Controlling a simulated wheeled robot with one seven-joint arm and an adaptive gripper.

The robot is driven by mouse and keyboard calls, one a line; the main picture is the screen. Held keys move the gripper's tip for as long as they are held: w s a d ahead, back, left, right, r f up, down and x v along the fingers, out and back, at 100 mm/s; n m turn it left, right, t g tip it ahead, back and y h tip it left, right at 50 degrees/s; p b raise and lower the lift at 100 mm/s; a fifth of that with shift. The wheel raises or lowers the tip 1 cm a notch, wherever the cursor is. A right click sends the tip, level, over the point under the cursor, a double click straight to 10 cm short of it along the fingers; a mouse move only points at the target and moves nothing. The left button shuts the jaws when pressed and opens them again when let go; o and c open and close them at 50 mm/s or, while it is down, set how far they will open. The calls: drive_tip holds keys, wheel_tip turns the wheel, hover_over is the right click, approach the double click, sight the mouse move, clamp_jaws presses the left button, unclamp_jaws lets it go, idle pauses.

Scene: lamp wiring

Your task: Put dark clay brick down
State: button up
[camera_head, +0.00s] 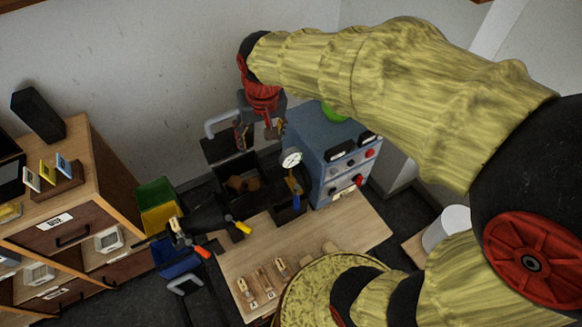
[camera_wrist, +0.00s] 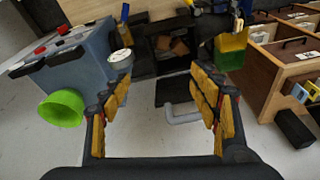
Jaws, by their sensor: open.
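Two brown blocks lie in a dark open-fronted box (camera_wrist: 146,60). One block (camera_wrist: 164,42) is on the left and the other (camera_wrist: 181,47) beside it in the wrist view. They also show as brown shapes (camera_head: 238,183) in the head view. I cannot tell which is the dark clay brick. My gripper (camera_head: 258,133) is open, above and in front of the box. In the wrist view its jaws (camera_wrist: 161,72) are spread wide with nothing between them. A dark flat panel with a grey handle (camera_wrist: 183,117) lies below the jaws, in front of the box.
Green and yellow bins (camera_head: 157,205) and a wooden drawer unit (camera_head: 95,190) stand at left. A wooden worktop (camera_head: 335,228) holds small parts.

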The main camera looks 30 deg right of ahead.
drive_tip(key=s+r+n+t, duration=0.1)
drive_tip(key=s+r, duration=0.1)
drive_tip(key=s, duration=0.6)
drive_tip(key=s+r+n+t, duration=0.1)
drive_tip(key=s+r, duration=0.2)
drive_tip(key=s, duration=0.5)
drive_tip(key=shift+r+t, duration=0.3)
drive_tip(key=shift+t, duration=0.1)
wheel_tip(320, 180, down, 23)
drive_tip(key=b, duration=2.3)
drive_tip(key=shift+c, duration=0.4)
